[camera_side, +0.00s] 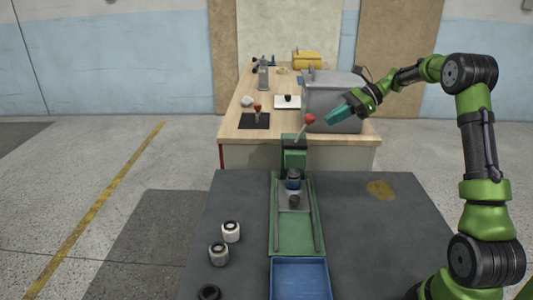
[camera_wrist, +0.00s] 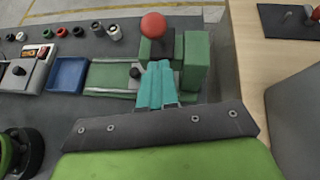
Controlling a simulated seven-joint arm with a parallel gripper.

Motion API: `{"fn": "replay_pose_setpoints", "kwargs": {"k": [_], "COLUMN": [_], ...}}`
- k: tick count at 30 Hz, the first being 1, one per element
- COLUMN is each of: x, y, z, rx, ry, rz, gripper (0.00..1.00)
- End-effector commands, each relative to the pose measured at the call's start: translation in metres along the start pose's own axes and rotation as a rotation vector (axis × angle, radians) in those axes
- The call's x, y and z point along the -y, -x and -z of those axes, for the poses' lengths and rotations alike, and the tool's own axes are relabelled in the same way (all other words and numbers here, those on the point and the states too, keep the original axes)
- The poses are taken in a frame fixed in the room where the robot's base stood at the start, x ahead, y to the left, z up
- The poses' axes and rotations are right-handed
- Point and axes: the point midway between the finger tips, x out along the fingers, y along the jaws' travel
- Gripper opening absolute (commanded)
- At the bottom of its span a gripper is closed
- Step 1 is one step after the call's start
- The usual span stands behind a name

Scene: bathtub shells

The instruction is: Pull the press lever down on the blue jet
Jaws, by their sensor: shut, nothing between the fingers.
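The green press (camera_side: 294,158) stands at the back of the dark table. Its lever rises from the top to a red ball knob (camera_side: 310,118); the knob also shows in the wrist view (camera_wrist: 153,25). The blue jet (camera_side: 293,184), dark with a blue band, appears to sit upright on the press bed below the head. My gripper (camera_side: 330,119) is shut and empty, its teal fingers just right of the knob and apart from it. In the wrist view the teal fingers (camera_wrist: 160,66) lie below the knob in the picture and hide part of the press.
A blue tray (camera_side: 300,280) lies at the front of the press rails. Two white jets (camera_side: 231,231) and a black one (camera_side: 208,293) stand left of it. A grey box (camera_side: 333,98) on the wooden bench (camera_side: 243,130) is close behind my gripper.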

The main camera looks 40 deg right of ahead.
Motion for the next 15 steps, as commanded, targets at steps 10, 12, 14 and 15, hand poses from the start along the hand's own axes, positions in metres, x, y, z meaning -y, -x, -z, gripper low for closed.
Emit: {"fn": "replay_pose_setpoints", "kwargs": {"k": [10,12,14,15], "x": [0.000,0.000,0.000,0.000], "y": [-0.019,-0.019,-0.019,-0.019], "z": [-0.021,-0.021,-0.021,-0.021], "rx": [0.001,0.001,0.001,0.001], "ry": [0.002,0.001,0.001,0.001], "rz": [0.001,0.001,0.001,0.001], "gripper": [0.00,0.00,0.00,0.00]}}
